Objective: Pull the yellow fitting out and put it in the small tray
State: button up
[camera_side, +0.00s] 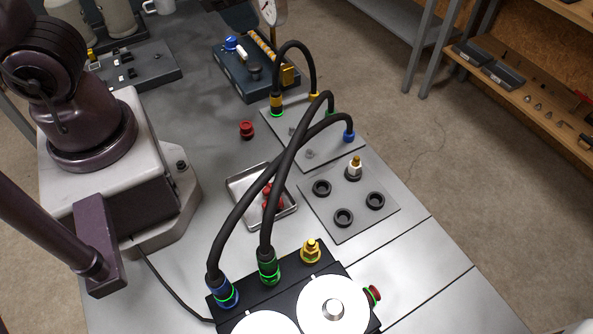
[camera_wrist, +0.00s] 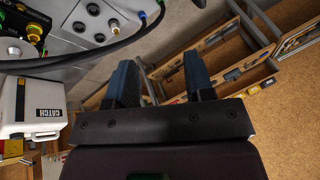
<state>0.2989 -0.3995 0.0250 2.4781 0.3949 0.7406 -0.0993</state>
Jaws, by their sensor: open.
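The yellow fitting (camera_side: 311,251) stands upright in the top of a black box (camera_side: 289,273), to the right of the green hose end. In the wrist view, a yellow fitting (camera_wrist: 33,34) shows at the upper left. The small metal tray (camera_side: 287,220) lies on the table beyond the box, with several red pieces (camera_side: 270,198) in it; black hoses cross over part of it. My gripper (camera_wrist: 160,82) is open and nothing shows between its fingers; it is well to the right of the fitting in the wrist view. The gripper is outside the side view.
Blue (camera_side: 224,292) and green (camera_side: 268,268) hose ends rise from the box, their hoses arching to a grey panel (camera_side: 320,135). A plate (camera_side: 337,224) holds black rings and a brass-topped white fitting (camera_side: 354,168). A red knob (camera_side: 246,129) stands alone. The table's right front is clear.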

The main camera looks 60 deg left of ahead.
jog(key=w+d+f+m+t, duration=0.2)
jog(key=w+d+m, duration=0.2)
jog(key=w, duration=0.1)
jog(key=m+g+h, duration=0.6)
jog(key=m+g, duration=0.1)
jog(key=m, duration=0.2)
send_near(312, 241)
jog(key=x, duration=1)
jog(key=shift+f, duration=0.3)
